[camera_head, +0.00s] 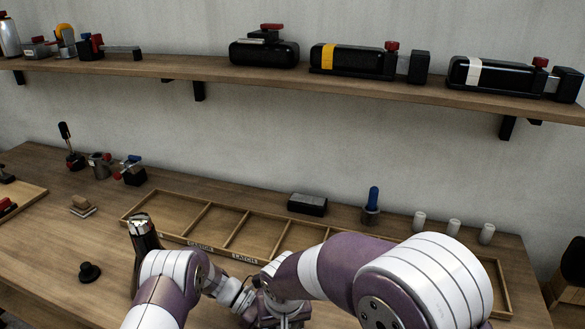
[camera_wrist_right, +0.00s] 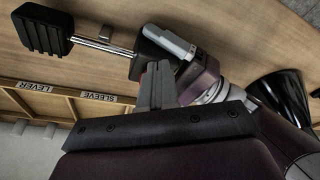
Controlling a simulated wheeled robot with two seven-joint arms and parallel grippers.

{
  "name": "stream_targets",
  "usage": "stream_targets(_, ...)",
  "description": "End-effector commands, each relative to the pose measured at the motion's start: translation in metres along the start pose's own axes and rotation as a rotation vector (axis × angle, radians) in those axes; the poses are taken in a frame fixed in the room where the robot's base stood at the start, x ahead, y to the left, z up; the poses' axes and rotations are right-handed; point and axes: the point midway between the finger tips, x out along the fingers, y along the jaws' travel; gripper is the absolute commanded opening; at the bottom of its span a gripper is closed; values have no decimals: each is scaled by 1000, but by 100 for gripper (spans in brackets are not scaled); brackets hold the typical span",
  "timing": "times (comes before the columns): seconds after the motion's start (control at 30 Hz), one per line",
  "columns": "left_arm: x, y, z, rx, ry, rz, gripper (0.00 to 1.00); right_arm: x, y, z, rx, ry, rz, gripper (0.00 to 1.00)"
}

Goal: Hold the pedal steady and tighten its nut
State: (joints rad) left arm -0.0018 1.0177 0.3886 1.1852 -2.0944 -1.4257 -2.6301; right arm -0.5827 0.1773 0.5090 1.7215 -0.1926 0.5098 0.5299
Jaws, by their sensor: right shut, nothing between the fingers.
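The pedal (camera_wrist_right: 44,30) shows in the right wrist view as a black ribbed pad on a chrome rod (camera_wrist_right: 102,43) that runs to a black block (camera_wrist_right: 150,55). My left gripper (camera_wrist_right: 168,42) lies at this block, with a pale grey finger across it, and appears to hold it. My right gripper (camera_wrist_right: 155,68) is shut and empty, its fingertips close beside the block; I cannot tell whether they touch. In the head view both grippers are crowded together at the bottom middle, largely hidden by my arms. I cannot make out the nut.
A wooden tray (camera_head: 130,212) with labelled compartments lies just behind my grippers. A black cylinder with a chrome top (camera_head: 143,235) stands left, close to my left arm. A black knob (camera_head: 89,271), a dark block (camera_head: 307,204) and white cylinders (camera_head: 454,227) are on the bench.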

Motion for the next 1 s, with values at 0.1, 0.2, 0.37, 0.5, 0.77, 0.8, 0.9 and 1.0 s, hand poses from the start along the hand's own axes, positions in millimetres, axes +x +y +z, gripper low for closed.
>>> stream_targets(0.1,3,-4,-5,-11,1,-6,14,-19,0,-5,2,3,-2,0)
stream_targets(0.2,3,-4,-5,-11,2,-6,14,-34,0,-9,1,2,-1,0)
stream_targets(0.37,3,-3,-5,-11,2,-5,14,-47,0,-12,0,-1,0,0)
stream_targets(0.5,3,-3,-5,-11,2,-5,14,-48,0,-12,1,-2,0,0)
stream_targets(0.77,2,-3,-5,-10,3,-4,93,-48,0,-12,0,-3,1,0)
stream_targets(0.8,2,-2,-4,-9,3,-3,100,-48,0,-12,0,-3,1,0)
stream_targets(0.9,2,-2,-3,-6,2,-2,100,-48,0,-12,0,-3,1,0)
stream_targets(1.0,1,-1,-2,-5,2,-1,100,-48,0,-12,0,-3,1,0)
